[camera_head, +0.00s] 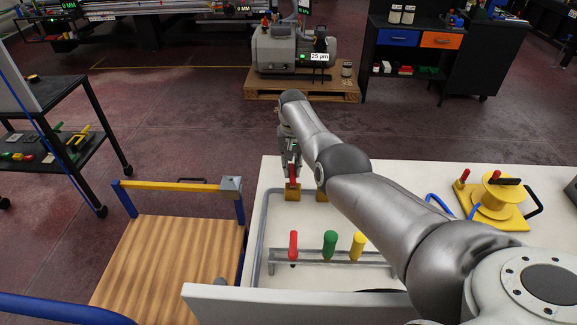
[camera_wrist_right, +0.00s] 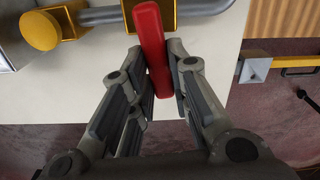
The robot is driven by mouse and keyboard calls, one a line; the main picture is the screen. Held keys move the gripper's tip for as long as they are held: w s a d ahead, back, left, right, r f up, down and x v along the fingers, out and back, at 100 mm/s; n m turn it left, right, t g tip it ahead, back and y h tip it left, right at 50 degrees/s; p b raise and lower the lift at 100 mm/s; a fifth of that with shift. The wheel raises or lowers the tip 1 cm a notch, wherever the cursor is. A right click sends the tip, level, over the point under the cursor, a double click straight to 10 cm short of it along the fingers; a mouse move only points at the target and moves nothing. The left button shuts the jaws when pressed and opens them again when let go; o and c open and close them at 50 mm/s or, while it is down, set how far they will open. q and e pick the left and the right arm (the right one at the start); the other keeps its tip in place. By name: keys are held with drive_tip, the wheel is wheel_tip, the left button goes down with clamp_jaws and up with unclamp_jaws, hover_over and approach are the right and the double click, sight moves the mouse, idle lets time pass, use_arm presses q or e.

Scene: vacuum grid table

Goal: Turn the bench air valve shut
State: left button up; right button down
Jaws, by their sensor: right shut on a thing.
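The bench air valve has a red lever handle (camera_wrist_right: 151,38) on a yellow body (camera_wrist_right: 195,8), set in a grey pipe (camera_wrist_right: 103,16). In the head view the red handle (camera_head: 292,183) and yellow body (camera_head: 292,195) are near the bench's far left corner. My right gripper (camera_head: 291,172) reaches over the bench from the right. In the wrist view my right gripper (camera_wrist_right: 162,72) is shut on the red handle, with a finger on each side. The exact angle of the handle to the pipe is hard to tell. My left gripper is not in view.
The white bench (camera_head: 260,301) carries a rack with red (camera_head: 293,245), green (camera_head: 330,245) and yellow (camera_head: 358,245) handled tools. A wooden-topped cart (camera_head: 165,262) is left of the bench. A pump (camera_head: 290,48) stands beyond on a pallet.

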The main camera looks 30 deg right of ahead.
drive_tip(key=shift+s+d+m, duration=0.1)
drive_tip(key=shift+d+m, duration=0.2)
drive_tip(key=shift+m, duration=0.5)
drive_tip(key=c, duration=1.4)
unclamp_jaws()
drive_tip(key=shift+o, duration=0.2)
drive_tip(key=shift+r, duration=0.1)
wheel_tip(320, 180, up, 12)
